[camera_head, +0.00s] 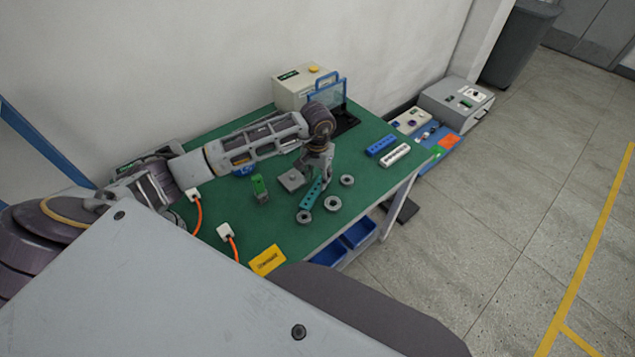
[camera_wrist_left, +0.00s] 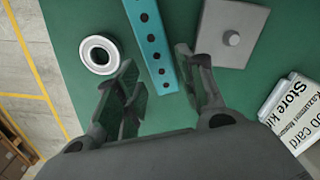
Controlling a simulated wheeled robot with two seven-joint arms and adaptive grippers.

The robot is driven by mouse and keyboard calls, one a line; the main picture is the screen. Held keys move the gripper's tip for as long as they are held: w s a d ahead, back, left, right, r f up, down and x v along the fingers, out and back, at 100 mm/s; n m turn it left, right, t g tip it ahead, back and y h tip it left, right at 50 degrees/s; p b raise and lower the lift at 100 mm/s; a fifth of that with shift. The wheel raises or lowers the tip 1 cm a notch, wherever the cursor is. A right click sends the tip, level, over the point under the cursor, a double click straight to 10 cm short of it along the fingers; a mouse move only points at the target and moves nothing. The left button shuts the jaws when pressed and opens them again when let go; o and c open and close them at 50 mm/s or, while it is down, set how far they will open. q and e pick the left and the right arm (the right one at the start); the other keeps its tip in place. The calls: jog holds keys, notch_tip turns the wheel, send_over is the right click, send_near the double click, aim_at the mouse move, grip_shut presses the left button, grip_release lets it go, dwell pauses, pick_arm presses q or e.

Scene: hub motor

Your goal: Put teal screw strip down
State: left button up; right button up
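The teal screw strip (camera_head: 310,194), a long bar with a row of dark holes, lies on the green table (camera_head: 230,210) near its front edge. In the left wrist view the strip (camera_wrist_left: 153,42) runs away from me, with its near end between the fingers. My left gripper (camera_head: 323,177) is over the strip, pointing down. In the left wrist view its fingers (camera_wrist_left: 160,80) are spread wider than the strip, with a visible gap on each side. I see no finger clamped on it. My right gripper is not in view.
Metal rings (camera_head: 333,203) lie around the strip. A grey plate with a knob (camera_head: 292,179) is left of it, then a green part (camera_head: 259,188). A blue strip (camera_head: 381,145) and a white strip (camera_head: 395,156) lie right. A boxed device (camera_head: 300,88) stands behind.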

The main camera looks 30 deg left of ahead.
aim_at(318, 185)
pick_arm(q)
notch_tip(318, 185, up, 9)
jog(key=shift+b, duration=0.4)
jog(key=shift+f, duration=0.1)
dwell(0.3)
